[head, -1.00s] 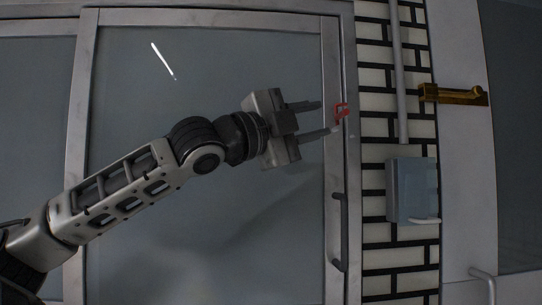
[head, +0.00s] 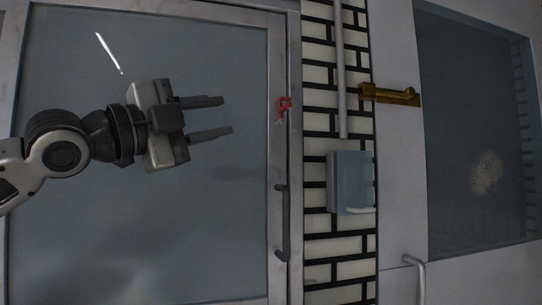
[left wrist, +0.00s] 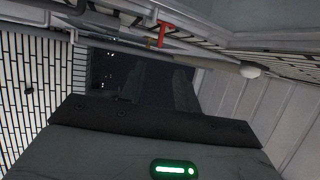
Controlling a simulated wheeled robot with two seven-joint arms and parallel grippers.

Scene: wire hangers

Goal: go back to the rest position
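My left gripper (head: 226,115) is in front of the glass door, in the left half of the head view. Its two fingers are apart with nothing between them, and they point right. A small red piece (head: 284,107) sits on the door's metal frame, to the right of the fingertips and apart from them. A red piece (left wrist: 164,33) also shows near the top of the left wrist view. My right gripper is in neither view. No wire hanger can be made out.
The glass door (head: 200,220) has a dark grey handle (head: 282,222) below the red piece. To the right are a brick wall (head: 318,72) with a grey-blue box (head: 350,182), a brass latch (head: 390,95) and another door with a pale handle (head: 418,272).

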